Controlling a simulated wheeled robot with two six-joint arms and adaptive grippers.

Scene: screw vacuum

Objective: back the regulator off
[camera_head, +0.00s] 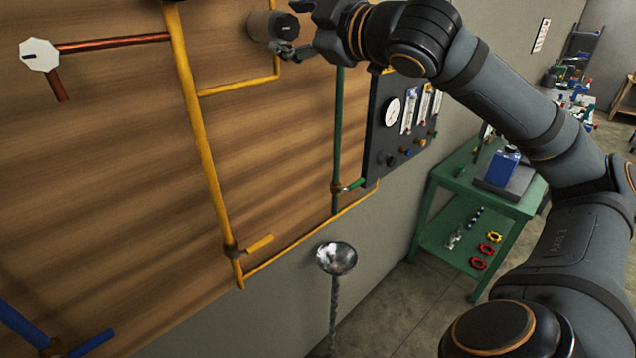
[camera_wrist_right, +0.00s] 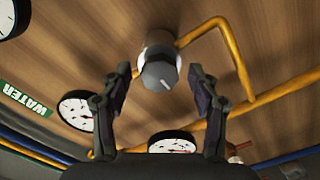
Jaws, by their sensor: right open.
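The regulator (camera_head: 266,27) is a grey cylinder with a dark knob, fixed on the wooden panel at the top of the head view. In the right wrist view its grey faceted knob (camera_wrist_right: 160,76) with a pale line mark faces the camera. My right gripper (camera_head: 298,30) is at the regulator in the head view. In the right wrist view the right gripper (camera_wrist_right: 160,90) is open, with one finger on each side of the knob and visible gaps between. My left gripper is not in view.
Yellow pipes (camera_head: 205,160) run over the panel by the regulator. Gauges (camera_wrist_right: 76,110) show near the fingers in the wrist view.

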